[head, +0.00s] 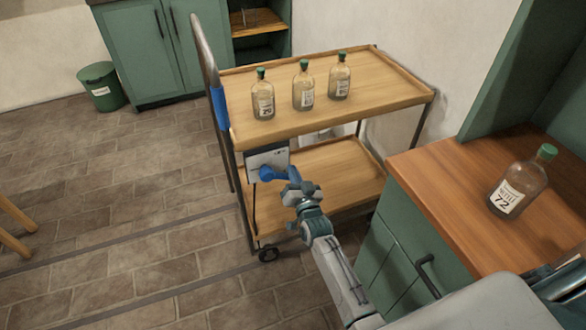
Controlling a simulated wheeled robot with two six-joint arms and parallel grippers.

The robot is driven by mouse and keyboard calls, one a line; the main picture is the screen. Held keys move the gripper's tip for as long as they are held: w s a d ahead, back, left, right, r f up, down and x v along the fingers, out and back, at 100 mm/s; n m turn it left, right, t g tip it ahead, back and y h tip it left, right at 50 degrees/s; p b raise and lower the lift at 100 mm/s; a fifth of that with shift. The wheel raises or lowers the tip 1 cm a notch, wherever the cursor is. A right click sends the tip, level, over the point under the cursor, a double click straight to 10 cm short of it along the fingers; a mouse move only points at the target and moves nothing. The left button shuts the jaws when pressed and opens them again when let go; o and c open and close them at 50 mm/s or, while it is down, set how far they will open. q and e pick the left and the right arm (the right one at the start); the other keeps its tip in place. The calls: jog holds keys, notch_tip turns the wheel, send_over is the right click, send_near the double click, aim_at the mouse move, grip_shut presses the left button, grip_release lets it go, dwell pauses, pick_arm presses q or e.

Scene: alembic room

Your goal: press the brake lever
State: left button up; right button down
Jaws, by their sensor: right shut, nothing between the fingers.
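The blue brake lever (268,174) sits at the lower edge of a pale plate (268,157) on the near side of a wooden two-shelf cart (330,125). The lever sticks out sideways to the right. My right gripper (294,186) is shut and empty, close to the lever's right end and overlapping it in the head view. I cannot tell whether they touch. The gripper hides part of the lever's right end and of the lower shelf. My left gripper is not in view.
A wooden counter (440,180) with a bottle labelled 72 (517,187) is close on the right, beside my right arm. A green bin (102,88) stands back left.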

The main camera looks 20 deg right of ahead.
jog(key=shift+f, duration=0.4)
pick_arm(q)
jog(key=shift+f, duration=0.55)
pick_arm(e)
jog(key=shift+a+f+m, duration=0.1)
jog(key=shift+f+m, duration=0.35)
jog(key=shift+m, duration=0.15)
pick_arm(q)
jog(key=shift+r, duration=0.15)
pick_arm(e)
jog(key=shift+w+r, duration=0.1)
jog(key=shift+r, duration=0.15)
jog(key=r+p, duration=0.1)
jog(key=d+r, duration=0.1)
jog(key=p, duration=0.1)
jog(key=shift+w+d+r+p, duration=0.3)
jog(key=shift+d+r, duration=0.05)
jog(key=shift+r, duration=0.05)
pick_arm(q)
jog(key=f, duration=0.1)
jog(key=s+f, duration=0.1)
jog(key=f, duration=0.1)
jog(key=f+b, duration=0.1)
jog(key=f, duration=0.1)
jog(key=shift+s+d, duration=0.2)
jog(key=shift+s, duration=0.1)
pick_arm(e)
jog(key=s+f, duration=0.1)
jog(key=s, duration=0.9)
jog(key=shift+f, duration=0.15)
